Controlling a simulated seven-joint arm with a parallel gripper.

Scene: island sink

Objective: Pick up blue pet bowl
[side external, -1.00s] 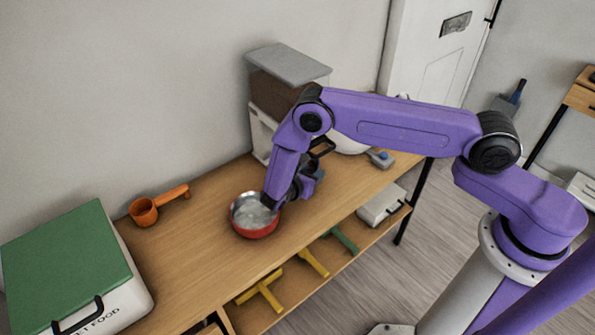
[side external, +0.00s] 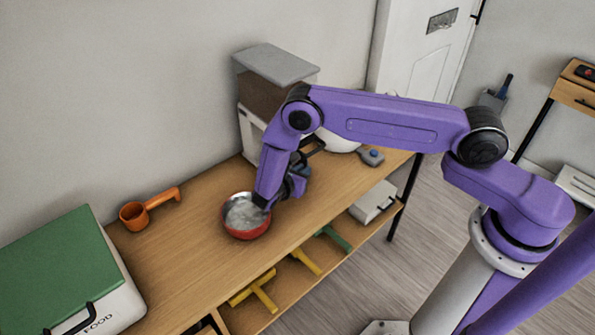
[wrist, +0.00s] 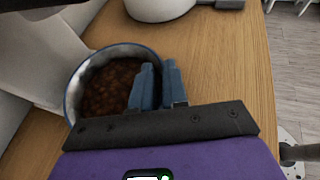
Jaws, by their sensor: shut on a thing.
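The blue pet bowl (wrist: 69,98) is in the wrist view, with a blue rim, grey inner wall and brown kibble. My gripper (wrist: 157,84) has its two blue fingers close together over the bowl's right side, shut on the rim there. The fingers hide part of that rim. In the side view my wrist hides most of this area; only a bluish patch shows behind it, and I cannot tell whether it is bowl or fingers. Whether the bowl is clear of the counter is unclear.
A red bowl (side external: 246,232) with pale contents stands beside my forearm. A food dispenser (side external: 265,90) stands against the wall, close to the blue bowl. An orange scoop (side external: 135,214) and a green-lidded food box (side external: 50,260) are at left. Free counter lies between scoop and red bowl.

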